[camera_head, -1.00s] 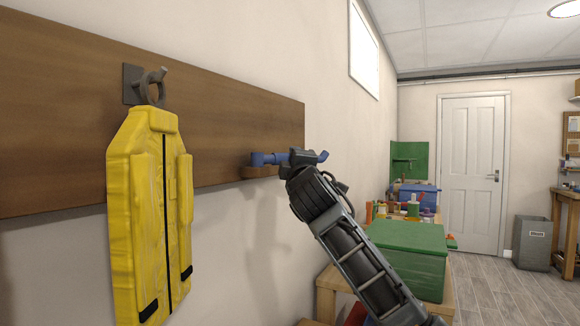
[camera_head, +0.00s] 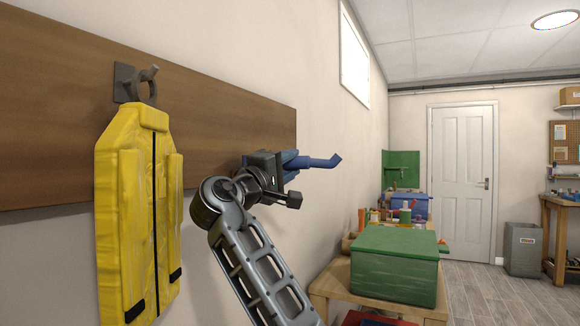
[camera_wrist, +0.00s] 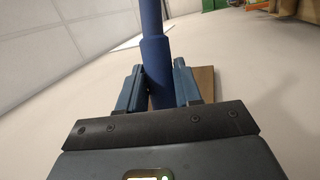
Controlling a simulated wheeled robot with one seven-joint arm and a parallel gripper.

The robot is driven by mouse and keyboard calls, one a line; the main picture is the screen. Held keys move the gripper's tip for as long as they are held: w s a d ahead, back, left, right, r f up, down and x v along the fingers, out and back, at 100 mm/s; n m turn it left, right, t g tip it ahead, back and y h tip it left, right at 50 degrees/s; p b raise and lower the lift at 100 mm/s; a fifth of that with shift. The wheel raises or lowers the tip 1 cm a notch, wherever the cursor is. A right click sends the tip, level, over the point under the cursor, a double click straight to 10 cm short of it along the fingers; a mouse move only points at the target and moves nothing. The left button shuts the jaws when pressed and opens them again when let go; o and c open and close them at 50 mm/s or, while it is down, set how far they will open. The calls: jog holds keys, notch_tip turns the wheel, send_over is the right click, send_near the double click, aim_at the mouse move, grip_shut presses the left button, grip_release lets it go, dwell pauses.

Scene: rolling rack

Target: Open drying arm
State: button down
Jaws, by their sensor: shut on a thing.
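The blue drying arm (camera_head: 322,162) sticks out from the right end of the wooden board, its upturned tip pointing right and away from the wall. My gripper (camera_head: 284,165) is shut on the drying arm near the board end and hides its base in the head view. In the wrist view the blue drying arm (camera_wrist: 153,60) runs up between the two fingers of my gripper (camera_wrist: 163,85), which press it from both sides. A piece of the brown mount shows behind the right finger.
A wooden board (camera_head: 60,150) runs along the wall. A yellow vest (camera_head: 138,215) hangs from a grey hook (camera_head: 138,84) on it, left of my arm. A green box (camera_head: 395,265) stands on a wooden table below right. Air right of the drying arm is clear.

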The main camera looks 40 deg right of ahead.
jog(key=shift+s+a+m+g, duration=0.1)
jog(key=shift+a+m+g, duration=0.1)
jog(key=shift+m+g, duration=0.35)
jog(key=shift+n, duration=0.25)
jog(key=c, duration=0.8)
grip_release()
